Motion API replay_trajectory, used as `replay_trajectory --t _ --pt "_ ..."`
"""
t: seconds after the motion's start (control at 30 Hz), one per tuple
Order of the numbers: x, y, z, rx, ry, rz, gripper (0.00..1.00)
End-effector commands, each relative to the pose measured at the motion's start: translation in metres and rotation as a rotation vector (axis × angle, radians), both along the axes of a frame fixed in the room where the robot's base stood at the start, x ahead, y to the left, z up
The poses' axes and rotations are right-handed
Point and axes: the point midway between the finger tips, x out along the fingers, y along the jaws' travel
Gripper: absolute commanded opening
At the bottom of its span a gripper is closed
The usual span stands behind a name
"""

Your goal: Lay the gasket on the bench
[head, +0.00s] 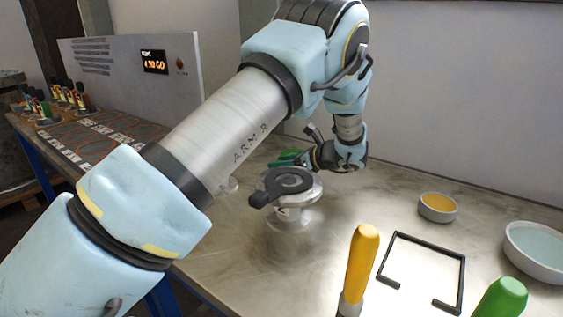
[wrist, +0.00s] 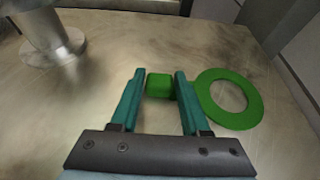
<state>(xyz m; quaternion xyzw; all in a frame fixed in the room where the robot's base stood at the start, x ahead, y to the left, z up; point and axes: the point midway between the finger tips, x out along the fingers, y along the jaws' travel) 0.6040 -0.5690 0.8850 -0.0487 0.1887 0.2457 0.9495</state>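The green gasket is a flat ring (wrist: 243,118) at the right in the wrist view, with a green block (wrist: 160,86) to its left; the right finger hides any link between them. My gripper (wrist: 160,82) has its teal fingers close against both sides of that block and looks shut on it. In the head view my gripper (head: 297,158) is low behind the near flanged vessel, which partly hides it and the green. The bench (head: 240,262) is bare metal; I cannot tell whether the ring touches it.
A flanged vessel (head: 290,215) carries a dark ring-shaped piece with a tab (head: 285,182). At right are a yellow-filled bowl (head: 438,214), a pale bowl (head: 535,270), a black open frame (head: 430,245), a yellow handle (head: 361,260) and a green handle (head: 500,300). A wall stands behind.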

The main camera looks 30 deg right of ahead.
Motion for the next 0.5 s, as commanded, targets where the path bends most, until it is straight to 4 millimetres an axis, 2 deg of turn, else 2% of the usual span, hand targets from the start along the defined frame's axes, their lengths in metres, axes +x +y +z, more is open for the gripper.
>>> replay_trajectory --t 0.03,0.2,0.5 --pt "0.0001 -0.0001 0.0005 0.0 0.0 0.0 0.53" --pt "0.0 -0.0001 0.0007 0.0 0.0 0.0 0.71" --pt "0.0001 -0.0002 0.0044 -0.001 0.0 0.0 0.71"
